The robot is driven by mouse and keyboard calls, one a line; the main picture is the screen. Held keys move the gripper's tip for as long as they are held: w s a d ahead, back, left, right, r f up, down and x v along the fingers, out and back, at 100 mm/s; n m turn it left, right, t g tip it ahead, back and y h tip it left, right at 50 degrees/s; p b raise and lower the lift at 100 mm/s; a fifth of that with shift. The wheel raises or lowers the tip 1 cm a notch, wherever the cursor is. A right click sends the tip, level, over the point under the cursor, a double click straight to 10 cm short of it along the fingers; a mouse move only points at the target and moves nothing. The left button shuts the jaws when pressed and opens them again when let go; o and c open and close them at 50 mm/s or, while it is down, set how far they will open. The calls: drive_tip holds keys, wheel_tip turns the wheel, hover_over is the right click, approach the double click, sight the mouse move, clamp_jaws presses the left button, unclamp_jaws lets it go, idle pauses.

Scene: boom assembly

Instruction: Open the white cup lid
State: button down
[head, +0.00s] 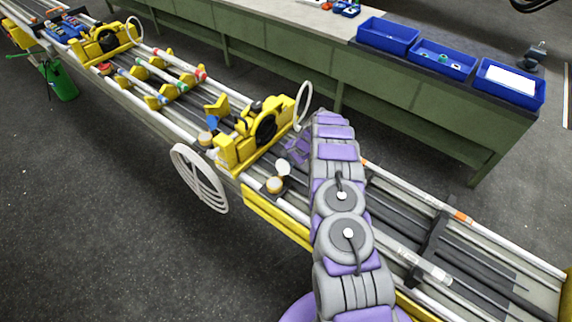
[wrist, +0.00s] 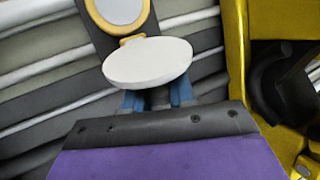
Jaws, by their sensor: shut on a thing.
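The white cup lid (wrist: 148,63) is a round disc in the wrist view, tilted away from the cup. It meets the tan rim of the cup (wrist: 121,10), whose round pale top shows at the upper edge. My gripper (wrist: 157,95) is shut on the lid, with its blue fingers at the lid's near edge; the lid hides the fingertips. In the head view the lid (head: 283,167) stands up beside the small tan-rimmed cup (head: 275,185), on the rail bench. My purple gripper (head: 298,150) is just behind the lid, partly hidden by my arm.
A yellow machine mount (head: 262,130) with a black hub stands close by; its yellow side (wrist: 237,60) shows in the wrist view. A white ringed wheel (head: 200,178) is at the bench's front. Blue bins (head: 445,60) sit on the green-fronted counter behind.

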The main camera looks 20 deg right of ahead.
drive_tip(key=shift+w+r, duration=0.1)
drive_tip(key=shift+w, duration=0.05)
drive_tip(key=c, duration=1)
unclamp_jaws()
drive_tip(key=shift+d, duration=0.1)
drive_tip(key=b+v, duration=0.1)
drive_tip(key=v, duration=1.6)
drive_tip(key=shift+d, duration=0.25)
